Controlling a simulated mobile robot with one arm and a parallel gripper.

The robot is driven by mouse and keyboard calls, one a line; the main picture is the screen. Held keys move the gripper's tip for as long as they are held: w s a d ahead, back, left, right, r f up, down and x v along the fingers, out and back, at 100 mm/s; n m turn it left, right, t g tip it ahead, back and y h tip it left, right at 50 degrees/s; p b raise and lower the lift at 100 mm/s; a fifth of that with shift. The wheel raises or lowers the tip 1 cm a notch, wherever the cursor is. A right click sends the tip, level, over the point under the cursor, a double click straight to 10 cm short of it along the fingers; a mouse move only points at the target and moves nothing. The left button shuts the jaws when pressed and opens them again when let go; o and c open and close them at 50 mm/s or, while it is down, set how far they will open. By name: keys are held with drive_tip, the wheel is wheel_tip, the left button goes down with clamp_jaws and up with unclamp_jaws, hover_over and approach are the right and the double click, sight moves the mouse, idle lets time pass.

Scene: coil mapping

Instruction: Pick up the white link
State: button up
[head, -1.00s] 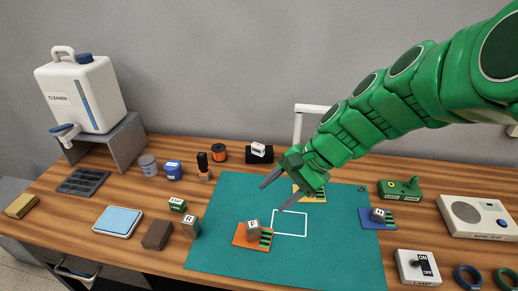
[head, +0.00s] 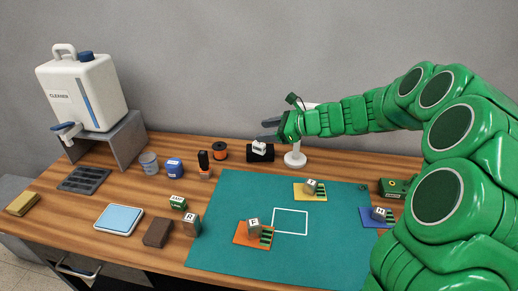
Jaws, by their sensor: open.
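The white link (head: 259,147) is a small white piece with dark marks. It sits on a black block (head: 262,157) at the back of the table. My gripper (head: 267,129) is just above and slightly right of it in the picture. Its grey fingers point left and are apart, with nothing seen between them. The lower finger is close to the top of the link; I cannot tell if they touch.
An orange spool (head: 220,151) stands left of the black block. A white round-based stand (head: 295,159) is close on the right, partly behind my arm. The green mat (head: 340,235) holds coloured plates with lettered cubes.

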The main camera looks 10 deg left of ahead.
drive_tip(key=w+d+f+m+t, duration=0.2)
drive_tip(key=w+f+m, duration=0.2)
drive_tip(key=w, duration=0.3)
approach(265, 147)
drive_tip(key=shift+m, duration=0.3)
drive_tip(key=x, duration=0.5)
drive_tip(key=shift+s+a, duration=0.1)
drive_tip(key=shift+x, duration=3.8)
clamp_jaws()
